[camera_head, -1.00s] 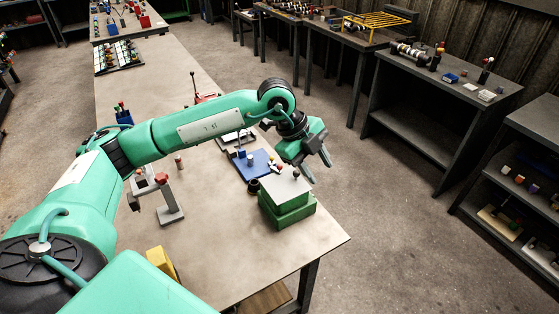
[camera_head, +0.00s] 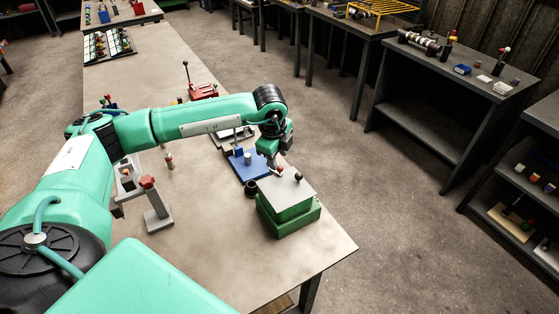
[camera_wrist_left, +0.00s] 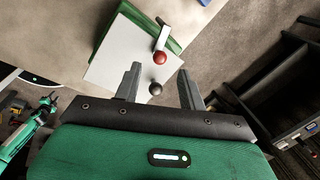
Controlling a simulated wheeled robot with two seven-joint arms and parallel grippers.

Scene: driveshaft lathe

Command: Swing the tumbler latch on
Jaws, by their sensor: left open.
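A green box (camera_head: 289,217) with a pale grey top plate (camera_head: 284,197) stands near the front right of the table. On its top are a red ball knob (camera_head: 280,170) and a dark ball knob (camera_head: 298,177). In the left wrist view, the red knob (camera_wrist_left: 159,57) sits at the end of a short pale lever (camera_wrist_left: 164,37), with the dark knob (camera_wrist_left: 155,88) nearer to me. My left gripper (camera_wrist_left: 159,72) is open, pointing at the top plate, with both knobs appearing between its fingers. Contact cannot be told. In the head view its fingers (camera_head: 272,160) are partly hidden. My right gripper is out of view.
A blue fixture (camera_head: 247,166) and a small dark cup (camera_head: 251,188) are close to the green box. A grey stand with a red knob (camera_head: 149,184) is farther left. The front of the table is clear. Dark shelves stand at the right.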

